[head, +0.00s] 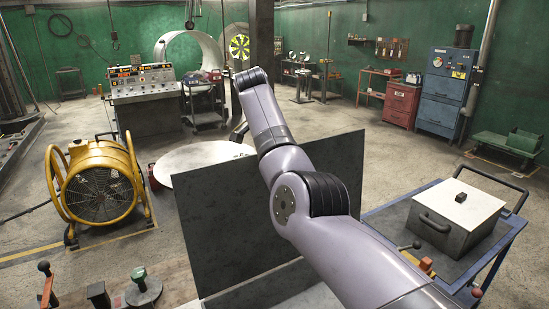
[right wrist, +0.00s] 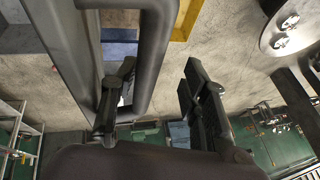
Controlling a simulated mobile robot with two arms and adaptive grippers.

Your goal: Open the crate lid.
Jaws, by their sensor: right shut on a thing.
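A large dark grey panel (head: 222,225) stands steeply raised in the middle of the head view. It looks like the crate lid, with a pale edge (head: 262,288) below it that may be the crate's rim. My right arm crosses in front of it from the lower right. Its gripper is hidden in the head view. In the right wrist view, my right gripper (right wrist: 160,76) has its fingers on either side of a dark bar of a looped handle (right wrist: 158,40) and is shut on it. My left gripper is not in view.
A blue cart (head: 391,208) at the right carries a smaller grey box with a white lid (head: 456,207). A yellow fan (head: 97,185) stands at the left, near a round pale table (head: 196,158). Open floor lies beyond the panel.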

